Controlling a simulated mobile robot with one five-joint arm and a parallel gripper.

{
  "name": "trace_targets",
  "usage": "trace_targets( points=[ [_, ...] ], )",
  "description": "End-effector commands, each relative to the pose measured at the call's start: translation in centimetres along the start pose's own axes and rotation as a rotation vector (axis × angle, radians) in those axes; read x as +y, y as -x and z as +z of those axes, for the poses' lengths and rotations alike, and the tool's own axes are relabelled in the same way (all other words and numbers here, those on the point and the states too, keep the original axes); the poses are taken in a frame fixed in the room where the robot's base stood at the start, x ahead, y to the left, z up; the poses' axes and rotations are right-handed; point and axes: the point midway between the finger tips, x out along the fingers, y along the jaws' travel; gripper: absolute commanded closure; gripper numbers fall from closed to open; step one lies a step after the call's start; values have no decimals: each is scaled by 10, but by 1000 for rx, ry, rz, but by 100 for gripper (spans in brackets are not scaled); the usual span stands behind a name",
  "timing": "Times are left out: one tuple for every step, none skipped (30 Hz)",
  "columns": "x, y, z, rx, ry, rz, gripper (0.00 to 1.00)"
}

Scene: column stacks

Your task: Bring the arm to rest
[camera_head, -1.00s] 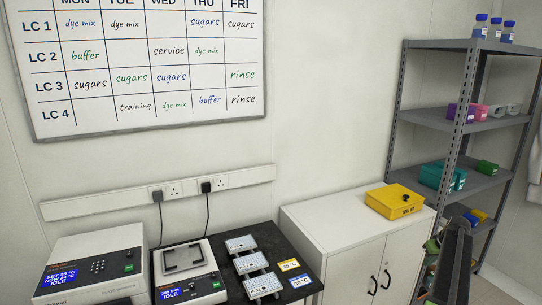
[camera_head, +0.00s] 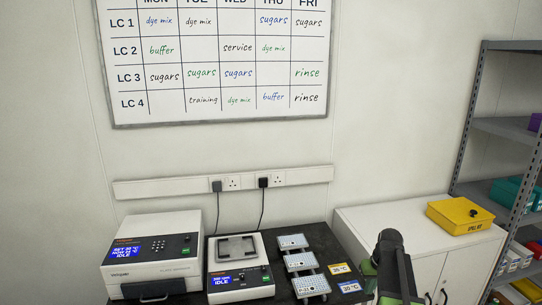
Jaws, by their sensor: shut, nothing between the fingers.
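Dark links of my own arm (camera_head: 394,262) rise from the bottom edge of the head view, right of centre. They end in a rounded dark joint in front of the white cabinet. I cannot make out my gripper or its fingertips in this view. No object is seen held by the visible part of the arm.
A grey shelf rack (camera_head: 500,127) is at far right.

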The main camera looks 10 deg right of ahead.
Motion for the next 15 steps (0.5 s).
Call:
trace_targets(
  points=[
    [-48, -2, 19, -23, 27, -1, 100],
    [-73, -4, 28, -37, 38, 1, 100],
    [-105, -5, 42, -57, 52, 4, 100],
    [-127, -6, 52, -70, 62, 8, 100],
    [-148, -6, 64, -84, 72, 13, 100],
    [-173, -6, 79, -100, 84, 18, 100],
    [-189, -6, 89, -110, 93, 24, 100],
    [-204, -6, 99, -120, 101, 30, 100],
    [-220, -5, 111, -131, 109, 36, 100],
    [-230, -5, 119, -137, 113, 41, 100],
    [-238, -5, 125, -142, 118, 45, 100],
    [-247, -5, 132, -147, 122, 50, 100],
    [-252, -4, 136, -151, 125, 53, 100],
    [-255, -4, 138, -153, 126, 55, 100],
    [-258, -4, 139, -155, 126, 56, 100]
  ],
)
